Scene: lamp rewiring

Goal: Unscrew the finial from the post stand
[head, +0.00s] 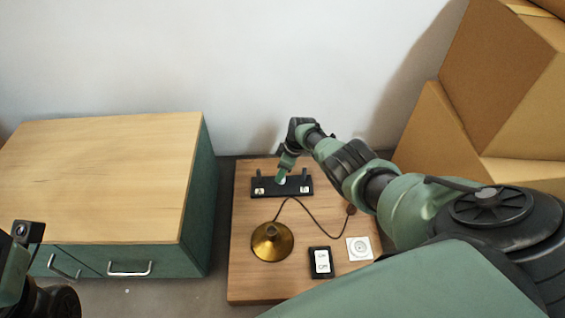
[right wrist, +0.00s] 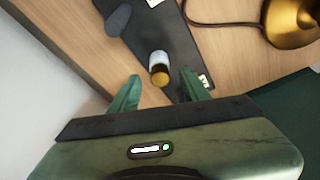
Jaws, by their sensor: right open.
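The post stand (head: 264,188) is a black base at the back of the low wooden table, with short dark uprights near its ends. In the right wrist view the black stand (right wrist: 182,45) carries a pale, whitish post (right wrist: 158,58) with a small gold finial (right wrist: 160,76) on its end. My right gripper (right wrist: 159,74) is open, its two green fingers on either side of the finial, with visible gaps in that view. In the head view my right gripper (head: 283,172) hangs over the middle of the stand and hides most of the post. My left gripper's fingers are not visible.
A brass lamp base (head: 272,242) with a dark cord stands on the wooden table (head: 245,285). A black labelled box (head: 321,262) and a white square plate (head: 358,248) lie nearby. A green cabinet (head: 100,165) stands left, cardboard boxes (head: 500,100) right, and a wall behind.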

